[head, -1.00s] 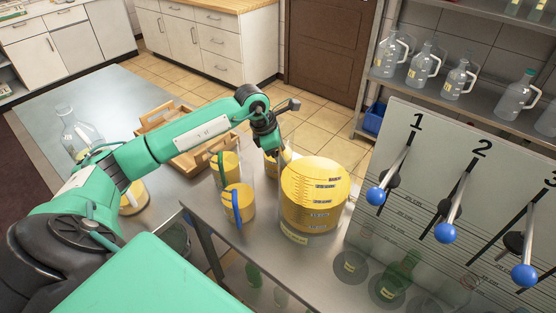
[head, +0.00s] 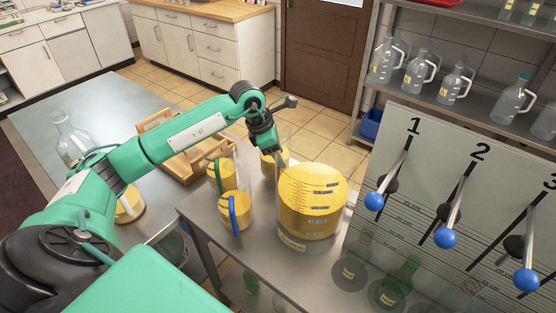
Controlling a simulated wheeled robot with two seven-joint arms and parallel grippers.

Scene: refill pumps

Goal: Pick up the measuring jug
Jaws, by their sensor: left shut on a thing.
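A clear jug with yellow contents (head: 273,163) stands at the back of the metal bench (head: 262,255), behind and left of a large clear cylinder of yellow (head: 312,200) with scale labels. My left gripper (head: 267,149) reaches down over this jug from behind and is shut on it; the fingers and the jug's handle are mostly hidden. Two similar yellow-filled jugs stand nearer left, one with a green handle (head: 222,174) and one with a blue handle (head: 237,211). I cannot tell whether the held jug touches the bench. My right gripper is out of view.
A panel (head: 420,160) with numbered, blue-knobbed levers stands right of the cylinder. A wooden crate (head: 186,165) and a glass bottle (head: 70,138) stand on the left table (head: 40,110). Clear jugs line the shelf (head: 470,112) behind.

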